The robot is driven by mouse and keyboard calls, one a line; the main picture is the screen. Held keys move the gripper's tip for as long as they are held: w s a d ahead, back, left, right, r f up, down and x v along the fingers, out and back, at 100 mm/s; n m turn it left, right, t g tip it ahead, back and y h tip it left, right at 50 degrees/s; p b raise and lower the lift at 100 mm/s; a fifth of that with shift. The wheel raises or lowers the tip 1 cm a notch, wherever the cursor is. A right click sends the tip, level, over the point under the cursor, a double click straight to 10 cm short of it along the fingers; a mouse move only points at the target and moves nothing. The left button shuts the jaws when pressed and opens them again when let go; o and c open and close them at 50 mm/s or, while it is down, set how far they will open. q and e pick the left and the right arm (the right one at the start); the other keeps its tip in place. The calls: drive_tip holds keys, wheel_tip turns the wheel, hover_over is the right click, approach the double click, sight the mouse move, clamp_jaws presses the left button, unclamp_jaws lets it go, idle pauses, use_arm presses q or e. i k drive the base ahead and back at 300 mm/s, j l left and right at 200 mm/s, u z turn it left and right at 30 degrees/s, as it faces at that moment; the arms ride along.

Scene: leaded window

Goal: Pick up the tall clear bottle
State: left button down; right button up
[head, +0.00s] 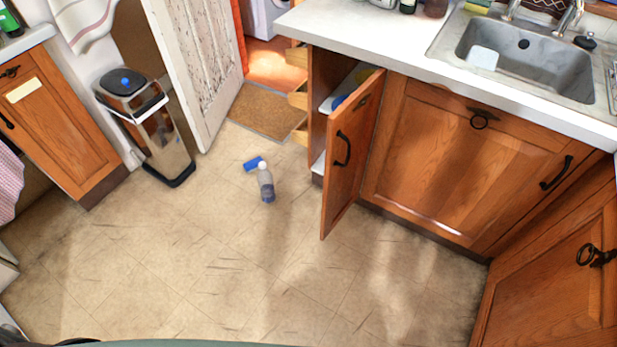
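A small clear bottle (266,184) with a whitish cap is on the tiled floor, near the middle of the head view. Its lower part looks bluish grey. It appears to stand upright, with nothing touching its near side. A blue object (252,163) lies on the floor just behind and to the left of it; I cannot tell whether they touch. Neither of my grippers can be made out in this view.
An open cupboard door (350,155) juts out right of the bottle. A tall bin (150,130) stands at the left, by an open white door (190,65). A doormat (262,111) lies behind. The floor (200,260) in front is clear. A sink (525,62) is at upper right.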

sight(265, 181)
drive_tip(key=i+j+z, duration=0.15)
drive_tip(key=i+j, duration=0.2)
drive_tip(key=i+j+z, duration=0.15)
drive_tip(key=i+j, duration=0.15)
drive_tip(key=j, duration=0.3)
